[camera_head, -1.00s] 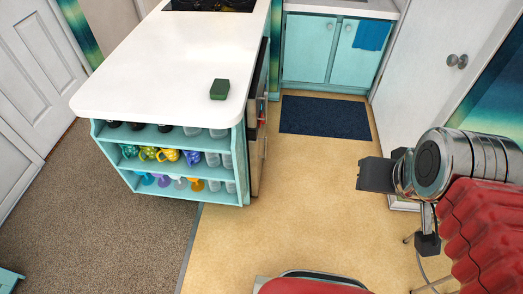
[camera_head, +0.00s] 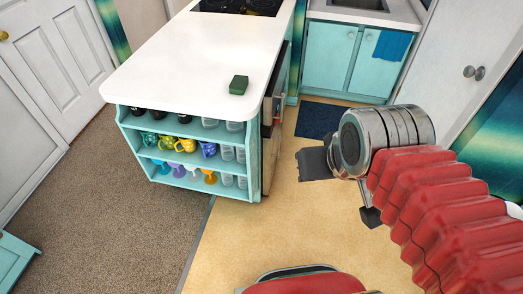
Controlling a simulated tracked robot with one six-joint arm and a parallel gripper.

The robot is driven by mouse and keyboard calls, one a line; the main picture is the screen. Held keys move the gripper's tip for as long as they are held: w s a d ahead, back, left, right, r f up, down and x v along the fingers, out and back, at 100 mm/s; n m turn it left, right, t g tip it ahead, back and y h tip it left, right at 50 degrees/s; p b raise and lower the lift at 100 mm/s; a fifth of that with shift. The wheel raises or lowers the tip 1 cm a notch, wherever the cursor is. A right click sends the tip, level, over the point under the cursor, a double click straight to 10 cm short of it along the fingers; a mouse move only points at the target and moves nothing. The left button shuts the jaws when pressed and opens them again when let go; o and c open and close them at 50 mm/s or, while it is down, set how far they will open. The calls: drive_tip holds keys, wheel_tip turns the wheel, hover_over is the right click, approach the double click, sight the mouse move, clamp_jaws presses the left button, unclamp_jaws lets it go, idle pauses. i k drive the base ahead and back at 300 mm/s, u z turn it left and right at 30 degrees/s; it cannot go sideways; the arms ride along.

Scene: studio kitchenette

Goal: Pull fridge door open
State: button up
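I cannot make out a fridge in this view. A white door (camera_head: 450,72) with a round metal knob stands at the right, shut; nothing marks it as a fridge door. My gripper (camera_head: 312,164) is a dark grey block on the silver end of my red-sleeved arm. It points left over the tan floor, between the island and the right side, well apart from any door. I cannot see a gap between its fingers, and nothing shows held in it.
A white-topped island (camera_head: 190,60) with mug shelves stands left of my gripper, a green box (camera_head: 239,85) on it. Teal cabinets (camera_head: 350,55) and a dark blue mat (camera_head: 322,118) are at the back. The tan floor (camera_head: 255,228) in front is open.

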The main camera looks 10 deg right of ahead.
sight(269, 139)
drive_tip(key=u, duration=0.5)
drive_tip(key=i, duration=1.5)
